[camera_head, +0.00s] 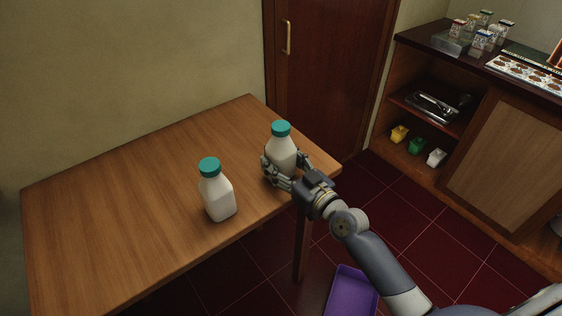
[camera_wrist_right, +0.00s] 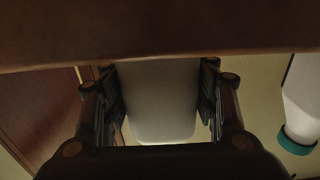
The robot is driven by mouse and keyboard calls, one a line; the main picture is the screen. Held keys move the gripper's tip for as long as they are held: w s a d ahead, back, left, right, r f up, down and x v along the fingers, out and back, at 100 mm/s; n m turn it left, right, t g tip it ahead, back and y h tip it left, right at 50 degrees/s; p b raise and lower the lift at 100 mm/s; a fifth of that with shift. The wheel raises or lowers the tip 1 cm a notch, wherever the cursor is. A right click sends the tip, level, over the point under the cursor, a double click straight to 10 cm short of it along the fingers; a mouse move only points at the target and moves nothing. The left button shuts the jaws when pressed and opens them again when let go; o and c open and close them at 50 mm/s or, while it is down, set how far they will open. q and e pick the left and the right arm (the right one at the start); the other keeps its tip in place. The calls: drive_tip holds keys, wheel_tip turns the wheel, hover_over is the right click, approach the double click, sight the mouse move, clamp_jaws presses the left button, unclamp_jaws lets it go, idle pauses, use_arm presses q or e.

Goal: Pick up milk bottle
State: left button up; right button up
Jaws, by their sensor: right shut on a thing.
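Two white milk bottles with teal caps are on the wooden table. One milk bottle (camera_head: 281,152) stands near the table's right corner, between the fingers of my right gripper (camera_head: 277,176). My right gripper is shut on this bottle, around its lower body. In the right wrist view the bottle's pale body (camera_wrist_right: 160,100) fills the space between the two fingers (camera_wrist_right: 162,105). The other milk bottle (camera_head: 216,193) stands upright, apart from the gripper, to its left near the front edge. It also shows at the right of the right wrist view (camera_wrist_right: 302,100). My left gripper is not in view.
The wooden table (camera_head: 130,190) is otherwise clear. A purple bin (camera_head: 352,292) is on the dark red floor below. A wooden cabinet (camera_head: 500,165) with small cartons and trays stands at the right. A dark door (camera_head: 325,70) is behind the table.

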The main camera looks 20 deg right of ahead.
wheel_tip(320, 180, up, 3)
drive_tip(key=shift+f+p, duration=0.1)
drive_tip(key=shift+p, duration=0.2)
drive_tip(key=s+d+r+m+h, duration=0.1)
drive_tip(key=s+m+h, duration=0.1)
drive_tip(key=s, duration=0.8)
drive_tip(key=s+r+m+t+h+p, duration=0.1)
drive_tip(key=s+h, duration=0.3)
drive_tip(key=s, duration=0.7)
drive_tip(key=shift+s+d+r+m, duration=0.25)
drive_tip(key=shift+d+r+m, duration=0.2)
drive_tip(key=shift+r, duration=0.2)
drive_tip(key=w+d+f+n+g+y+b, duration=0.1)
drive_tip(key=w+d+n+y+b, duration=0.1)
drive_tip(key=w+n+y, duration=0.2)
drive_tip(key=shift+w+f+y+b, duration=0.4)
drive_tip(key=shift+w+y, duration=0.6)
drive_tip(key=shift+a, duration=0.1)
